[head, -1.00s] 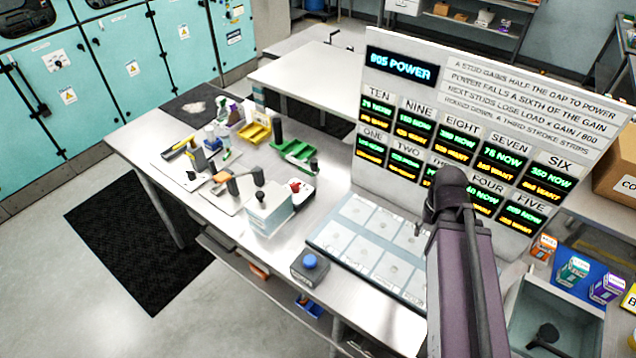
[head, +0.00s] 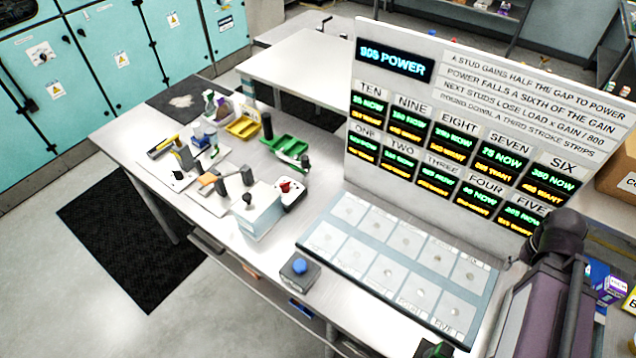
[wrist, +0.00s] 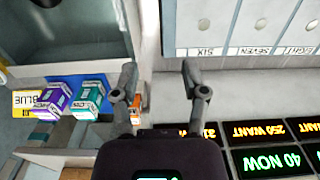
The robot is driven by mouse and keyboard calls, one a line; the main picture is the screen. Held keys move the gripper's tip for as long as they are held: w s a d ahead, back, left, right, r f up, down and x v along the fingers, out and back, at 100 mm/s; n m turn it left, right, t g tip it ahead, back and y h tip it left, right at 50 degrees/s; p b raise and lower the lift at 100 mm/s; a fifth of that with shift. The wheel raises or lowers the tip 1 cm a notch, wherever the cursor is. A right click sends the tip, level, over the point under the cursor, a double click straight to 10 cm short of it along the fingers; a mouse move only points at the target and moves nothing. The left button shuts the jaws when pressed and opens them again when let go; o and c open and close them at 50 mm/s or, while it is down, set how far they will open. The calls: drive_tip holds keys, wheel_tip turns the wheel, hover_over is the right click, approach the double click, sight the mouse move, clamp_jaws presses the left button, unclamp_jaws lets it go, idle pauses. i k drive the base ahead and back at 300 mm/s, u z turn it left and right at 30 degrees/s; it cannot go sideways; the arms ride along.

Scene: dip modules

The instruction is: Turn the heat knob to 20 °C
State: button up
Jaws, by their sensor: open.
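No dial marked in °C is readable, so I cannot tell which control is the heat knob. In the head view, a pale blue and white box (head: 262,214) with a small black knob on top stands mid-bench. My fingers are not clear in the head view.
A sloped panel of pale squares (head: 390,265) lies before the upright display board (head: 480,130). A blue push button (head: 299,267) stands left of it. Green trays (head: 287,146) and small tools crowd the bench's left part. Small cartons (wrist: 90,97) stand beside a grey bin (wrist: 75,60).

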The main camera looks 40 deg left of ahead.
sight(285, 187)
drive_tip(key=u, duration=2.15)
drive_tip(key=i, duration=0.05)
drive_tip(key=z, duration=0.35)
